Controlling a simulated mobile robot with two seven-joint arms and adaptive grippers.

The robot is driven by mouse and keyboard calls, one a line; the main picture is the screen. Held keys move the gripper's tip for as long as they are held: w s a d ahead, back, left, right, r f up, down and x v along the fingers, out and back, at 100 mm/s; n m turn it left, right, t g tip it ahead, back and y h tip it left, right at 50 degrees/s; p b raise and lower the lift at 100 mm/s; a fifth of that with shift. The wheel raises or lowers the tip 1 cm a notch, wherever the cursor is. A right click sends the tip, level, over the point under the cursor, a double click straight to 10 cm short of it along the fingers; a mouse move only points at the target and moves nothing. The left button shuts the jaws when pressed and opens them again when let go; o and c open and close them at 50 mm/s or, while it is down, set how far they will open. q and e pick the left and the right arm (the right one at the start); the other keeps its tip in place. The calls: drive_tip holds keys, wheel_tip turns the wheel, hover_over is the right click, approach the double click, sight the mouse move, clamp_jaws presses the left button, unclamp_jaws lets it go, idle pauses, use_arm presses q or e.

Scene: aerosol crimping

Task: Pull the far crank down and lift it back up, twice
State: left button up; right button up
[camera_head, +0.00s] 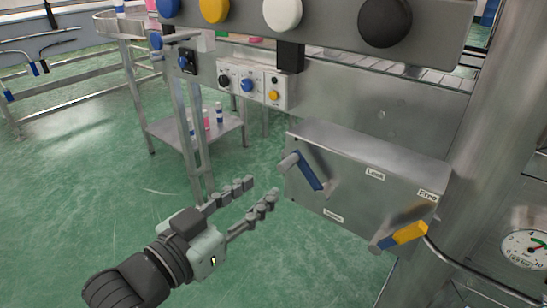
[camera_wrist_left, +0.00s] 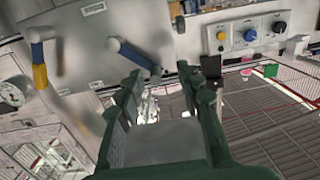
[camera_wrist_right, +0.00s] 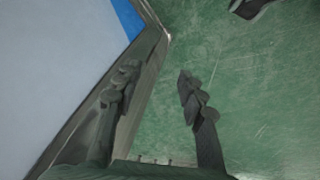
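A blue-handled crank (camera_head: 308,172) with grey ends is on the front of a steel box (camera_head: 345,200). A second crank with a yellow and blue handle (camera_head: 408,232) is at the box's right end. In the left wrist view the blue crank (camera_wrist_left: 132,54) lies just beyond my fingers, and the yellow one (camera_wrist_left: 39,70) is further left. My left gripper (camera_head: 258,193) is open and empty, left of and below the blue crank, not touching it. My right gripper (camera_wrist_right: 157,78) is open and empty in the right wrist view and is outside the head view.
Small labels mark the box front. A control panel with knobs (camera_head: 253,86) and a bar of large coloured buttons (camera_head: 283,14) are above. A gauge (camera_head: 524,249) is at right. A steel trolley (camera_head: 175,132) with bottles stands behind. Green floor is clear at left.

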sight(280, 168)
use_arm(q)
drive_tip(key=d+r+b, duration=0.1)
drive_tip(key=b, duration=0.1)
drive_tip(key=w+d+b, duration=0.1)
drive_tip(key=b, duration=0.1)
drive_tip(key=shift+r+h, duration=0.4)
use_arm(e)
drive_tip(key=w+d+v, duration=0.1)
drive_tip(key=v, duration=0.8)
use_arm(q)
drive_tip(key=b+x, duration=0.2)
drive_tip(key=shift+w+d+r, duration=0.1)
drive_tip(key=shift+w+d, duration=0.1)
drive_tip(key=shift+w, duration=0.1)
drive_tip(key=shift+w+d+r, duration=0.1)
drive_tip(key=shift+w+d, duration=0.25)
drive_tip(key=shift+w, duration=0.2)
drive_tip(key=shift+w+d, duration=0.4)
drive_tip(key=shift+w, duration=0.1)
use_arm(e)
drive_tip(key=w+a+r+t+y, duration=0.1)
drive_tip(key=w+a+r+t, duration=0.1)
drive_tip(key=w+a+t, duration=0.1)
drive_tip(key=w+a+r+n+t+y, duration=0.1)
drive_tip(key=w+a+r+t, duration=0.2)
drive_tip(key=w+a, duration=0.2)
drive_tip(key=shift+w+t, duration=0.3)
drive_tip(key=shift+w, duration=0.55)
